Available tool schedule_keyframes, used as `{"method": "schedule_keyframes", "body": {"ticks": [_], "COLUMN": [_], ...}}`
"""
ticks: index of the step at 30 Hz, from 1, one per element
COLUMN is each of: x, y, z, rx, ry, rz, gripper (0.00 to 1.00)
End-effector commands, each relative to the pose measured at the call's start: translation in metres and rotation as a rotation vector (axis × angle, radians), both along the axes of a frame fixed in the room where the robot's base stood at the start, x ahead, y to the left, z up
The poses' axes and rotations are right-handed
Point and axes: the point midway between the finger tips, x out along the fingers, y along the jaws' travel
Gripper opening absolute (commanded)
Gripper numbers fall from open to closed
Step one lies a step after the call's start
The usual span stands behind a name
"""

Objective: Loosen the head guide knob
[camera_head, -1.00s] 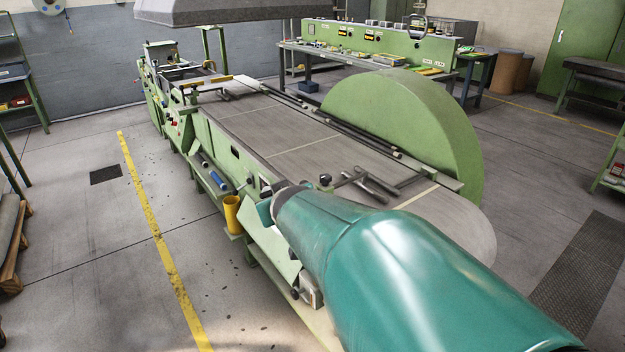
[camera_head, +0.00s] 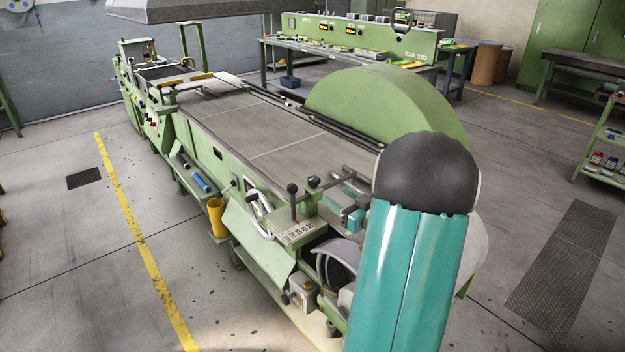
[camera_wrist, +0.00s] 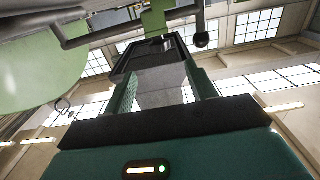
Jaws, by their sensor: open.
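The green machine (camera_head: 240,165) carries two dark ball-topped levers at its near end, a left knob (camera_head: 292,188) and a right knob (camera_head: 314,182). I cannot tell which one is the head guide knob. My gripper (camera_head: 350,214), partly hidden by my arm, is right of these knobs, low over the near end.
A large green rounded guard (camera_head: 385,100) stands along the machine's far side. A yellow cup (camera_head: 217,217) and a curved handle (camera_head: 258,212) are on its left side. Grey rods (camera_head: 350,178) lie close to the gripper.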

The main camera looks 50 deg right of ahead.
Motion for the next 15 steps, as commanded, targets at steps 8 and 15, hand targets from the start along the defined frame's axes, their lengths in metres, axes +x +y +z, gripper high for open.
{"method": "schedule_keyframes", "body": {"ticks": [8, 15], "x": [0.058, 0.102], "y": [-0.006, -0.012], "z": [0.0, 0.0], "rx": [-0.001, -0.001], "ry": [0.0, 0.0], "rz": [0.003, 0.001], "gripper": [0.56, 0.56]}}
